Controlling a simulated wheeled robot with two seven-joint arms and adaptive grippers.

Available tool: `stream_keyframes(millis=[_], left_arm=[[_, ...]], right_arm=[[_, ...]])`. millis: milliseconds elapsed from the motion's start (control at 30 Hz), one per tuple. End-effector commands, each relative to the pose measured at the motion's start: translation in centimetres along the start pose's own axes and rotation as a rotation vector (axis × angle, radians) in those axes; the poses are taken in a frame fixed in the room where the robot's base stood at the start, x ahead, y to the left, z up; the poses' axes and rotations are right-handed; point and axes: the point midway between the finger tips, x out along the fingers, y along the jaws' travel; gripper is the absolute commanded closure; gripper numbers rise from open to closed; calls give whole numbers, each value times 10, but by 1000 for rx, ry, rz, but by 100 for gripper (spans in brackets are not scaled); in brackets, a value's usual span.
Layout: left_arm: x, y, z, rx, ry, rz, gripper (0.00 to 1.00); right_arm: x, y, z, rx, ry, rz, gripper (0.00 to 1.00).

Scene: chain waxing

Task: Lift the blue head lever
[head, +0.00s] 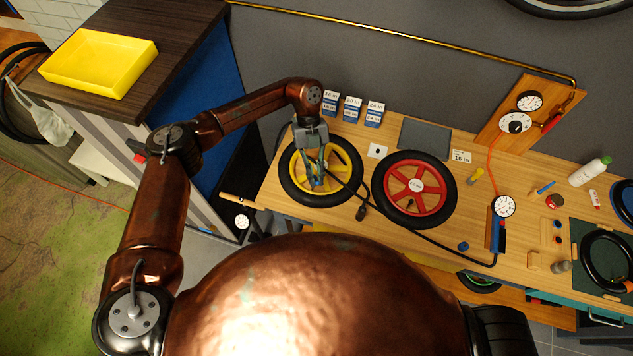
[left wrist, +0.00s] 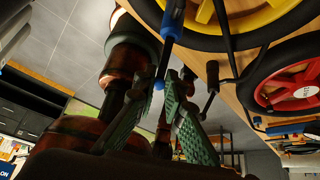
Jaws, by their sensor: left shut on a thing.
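My left gripper (head: 316,178) reaches down over the yellow wheel (head: 297,178), which lies flat on the bench in its black tyre. A small blue head lever (head: 318,184) shows at the fingertips, by the wheel's hub. In the left wrist view the green finger pads of my left gripper (left wrist: 173,85) close in around a thin part with a blue ball end (left wrist: 158,85). A blue piece (left wrist: 172,22) shows above it. The fingers are shut on the lever and partly hide it. My right gripper is not in view.
A black hose (head: 420,232) runs from the yellow wheel across the bench to a gauge (head: 503,206). A red wheel (head: 408,186) lies close on the right. Blue-white boxes (head: 352,108) stand behind. A wooden-handled tool (head: 237,202) sticks out at the bench's left edge.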

Motion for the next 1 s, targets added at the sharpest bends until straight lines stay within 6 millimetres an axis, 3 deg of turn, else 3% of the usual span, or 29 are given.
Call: stream_keyframes(millis=[200,633,667,700,900,1000], left_arm=[[-1,0,2,1,56,1,100],[-3,0,2,1,68,1,100],[-3,0,2,1,68,1,89],[-3,0,2,0,68,1,87],[-3,0,2,0,67,1,73],[-3,0,2,0,67,1,73]], right_arm=[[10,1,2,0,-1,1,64],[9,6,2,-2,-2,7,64],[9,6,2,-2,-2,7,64],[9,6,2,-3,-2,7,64],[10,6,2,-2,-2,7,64],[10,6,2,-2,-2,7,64]])
